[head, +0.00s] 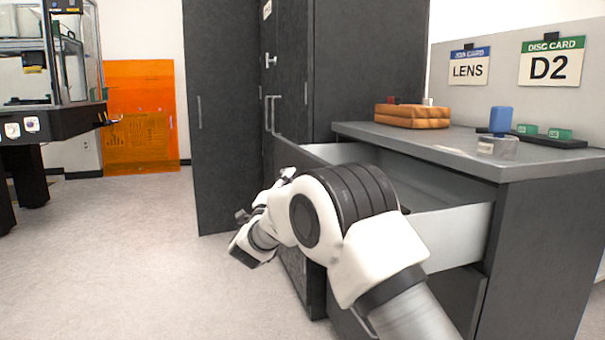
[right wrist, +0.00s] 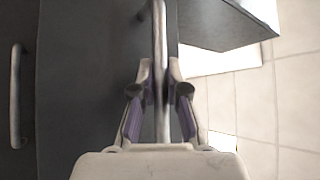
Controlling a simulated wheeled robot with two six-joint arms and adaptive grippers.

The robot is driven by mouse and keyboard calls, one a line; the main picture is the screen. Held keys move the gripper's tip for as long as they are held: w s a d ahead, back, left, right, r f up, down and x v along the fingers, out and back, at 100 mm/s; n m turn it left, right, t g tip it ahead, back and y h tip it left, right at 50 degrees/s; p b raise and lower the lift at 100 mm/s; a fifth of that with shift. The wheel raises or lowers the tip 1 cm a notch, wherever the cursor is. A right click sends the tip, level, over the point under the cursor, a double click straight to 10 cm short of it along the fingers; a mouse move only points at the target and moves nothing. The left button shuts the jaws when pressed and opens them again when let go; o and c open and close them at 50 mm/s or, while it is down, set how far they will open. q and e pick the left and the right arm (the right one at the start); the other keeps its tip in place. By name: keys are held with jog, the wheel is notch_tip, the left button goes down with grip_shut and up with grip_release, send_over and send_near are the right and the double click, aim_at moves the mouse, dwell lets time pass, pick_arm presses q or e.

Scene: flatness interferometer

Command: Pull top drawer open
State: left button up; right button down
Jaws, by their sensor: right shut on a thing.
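The top drawer (head: 455,232) of the dark grey cabinet stands pulled out, with its light inner wall and part of its inside showing. Its dark front panel (right wrist: 95,75) fills the middle left of the right wrist view. My right gripper (right wrist: 161,85) is shut on the drawer's metal bar handle (right wrist: 160,40), one finger on each side of the bar. In the head view my right arm crosses in front of the drawer and hides the handle and most of the gripper. My left gripper is not in view.
A tall dark cabinet (head: 225,110) stands behind. Another handle (right wrist: 15,95) shows beside the drawer. The floor (head: 130,250) at left is clear.

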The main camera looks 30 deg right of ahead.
jog(key=shift+w+a+f+p, duration=0.1)
jog(key=shift+w+a+p, duration=0.1)
jog(key=shift+a, duration=0.65)
jog(key=shift+w+a+r+p, duration=0.1)
jog(key=shift+w+a+p, duration=0.15)
jog(key=shift+a, duration=0.6)
jog(key=shift+w+a+f+p, duration=0.1)
jog(key=shift+w+a+p, duration=0.1)
jog(key=shift+a, duration=0.65)
jog(key=c, duration=1.4)
grip_release()
jog(key=shift+c, duration=0.2)
jog(key=v, duration=0.7)
jog(key=shift+s+a, duration=0.15)
jog(key=shift+a, duration=0.05)
jog(key=shift+f, duration=0.15)
